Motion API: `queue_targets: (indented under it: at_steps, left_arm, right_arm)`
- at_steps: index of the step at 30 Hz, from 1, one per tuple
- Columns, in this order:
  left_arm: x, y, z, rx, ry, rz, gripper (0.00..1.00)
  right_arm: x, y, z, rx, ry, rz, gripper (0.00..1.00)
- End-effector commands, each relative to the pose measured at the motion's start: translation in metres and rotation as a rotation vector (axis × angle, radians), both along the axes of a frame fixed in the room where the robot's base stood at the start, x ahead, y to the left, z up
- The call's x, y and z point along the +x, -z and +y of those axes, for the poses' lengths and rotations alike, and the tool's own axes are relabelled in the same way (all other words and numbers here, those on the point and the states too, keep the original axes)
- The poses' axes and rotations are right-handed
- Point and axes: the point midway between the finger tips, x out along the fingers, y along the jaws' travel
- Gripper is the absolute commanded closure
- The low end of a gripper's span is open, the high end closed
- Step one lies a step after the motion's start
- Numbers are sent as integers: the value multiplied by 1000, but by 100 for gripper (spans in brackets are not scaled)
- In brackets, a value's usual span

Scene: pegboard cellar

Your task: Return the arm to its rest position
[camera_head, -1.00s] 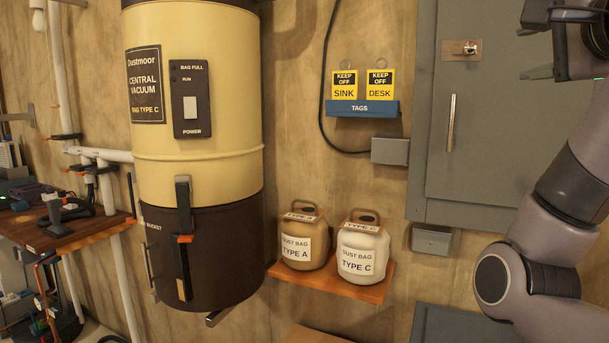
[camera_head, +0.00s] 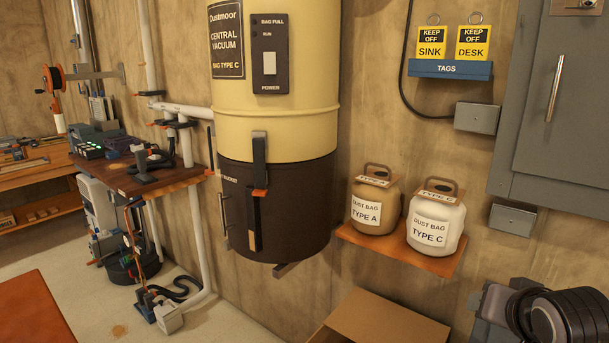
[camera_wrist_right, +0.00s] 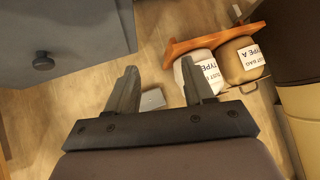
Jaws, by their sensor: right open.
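My right gripper (camera_wrist_right: 163,88) shows in the right wrist view. My left gripper is in neither view. The type A dust bag (camera_head: 375,205) and the type C dust bag (camera_head: 435,222) stand side by side on a small wooden shelf (camera_head: 440,265). In the wrist view, the type A bag (camera_wrist_right: 240,60) and the type C bag (camera_wrist_right: 201,71) appear beyond the fingers and apart from them.
The central vacuum (camera_head: 275,130) hangs on the wall left of the shelf. A grey cabinet (camera_head: 570,120) is on the wall at right. An open cardboard box (camera_head: 375,320) stands below the shelf. A dark ringed shape (camera_head: 560,315) fills the lower right corner. Floor at left is partly clear.

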Motion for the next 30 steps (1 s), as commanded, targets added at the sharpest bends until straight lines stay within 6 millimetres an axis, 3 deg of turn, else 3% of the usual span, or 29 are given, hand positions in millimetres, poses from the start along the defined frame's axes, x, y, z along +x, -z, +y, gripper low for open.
queue_targets:
  at_steps: [1, 3, 12, 18, 23, 30]
  left_arm:
    - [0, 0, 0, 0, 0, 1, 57]
    - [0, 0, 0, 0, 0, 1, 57]
    - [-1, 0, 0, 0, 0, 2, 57]
    - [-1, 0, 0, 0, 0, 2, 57]
    - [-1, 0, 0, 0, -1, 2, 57]
    - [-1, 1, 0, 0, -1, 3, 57]
  right_arm:
    - [-14, 24, 7, -24, -41, 53, 48]
    - [-31, 52, 15, -58, -101, 116, 48]
    - [-127, 146, 53, -145, -370, 364, 48]
    - [-193, 183, 73, -162, -532, 492, 48]
    - [-241, 199, 87, -159, -644, 572, 48]
    - [-207, 233, 96, -183, -652, 395, 48]
